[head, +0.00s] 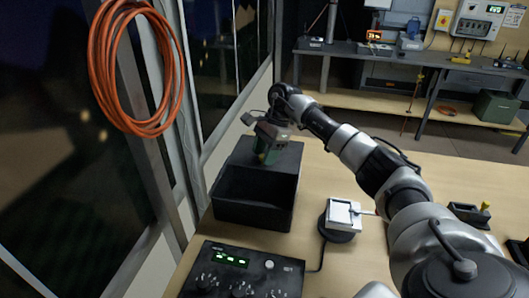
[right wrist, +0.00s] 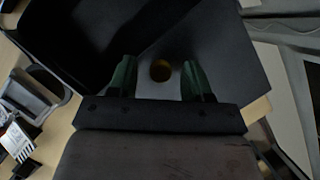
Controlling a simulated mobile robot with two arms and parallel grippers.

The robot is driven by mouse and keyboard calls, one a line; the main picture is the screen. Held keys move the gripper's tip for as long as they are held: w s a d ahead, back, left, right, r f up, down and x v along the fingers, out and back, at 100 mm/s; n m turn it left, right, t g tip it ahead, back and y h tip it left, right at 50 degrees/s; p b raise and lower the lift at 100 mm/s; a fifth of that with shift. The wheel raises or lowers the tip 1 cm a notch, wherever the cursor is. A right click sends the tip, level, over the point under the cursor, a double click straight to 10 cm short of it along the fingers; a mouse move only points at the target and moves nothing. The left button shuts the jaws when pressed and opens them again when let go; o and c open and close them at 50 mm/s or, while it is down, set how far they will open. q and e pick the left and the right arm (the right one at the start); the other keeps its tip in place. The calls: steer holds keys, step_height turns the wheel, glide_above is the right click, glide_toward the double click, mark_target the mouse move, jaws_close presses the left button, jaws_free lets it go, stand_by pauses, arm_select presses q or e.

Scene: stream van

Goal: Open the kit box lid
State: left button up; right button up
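The black kit box (head: 250,213) stands on the wooden bench at the left, and the front part of its inside is open to view. Its flat black lid (head: 288,158) covers the back part; the lid also shows in the right wrist view (right wrist: 232,55). My right gripper (head: 264,157) is over the lid with its green fingers pointing down. My left gripper is not in view.
A control panel with green digits (head: 240,273) lies in front of the box. A white device on a round black base (head: 342,216) stands to the right, and a small dark holder with a yellow handle (head: 470,214) farther right. A window wall borders the left.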

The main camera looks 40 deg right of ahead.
steer(key=shift+d+r, duration=0.15)
steer(key=b+v, duration=0.1)
steer(key=v, duration=0.9)
steer(key=shift+r+b, duration=0.25)
steer(key=shift+b, duration=0.15)
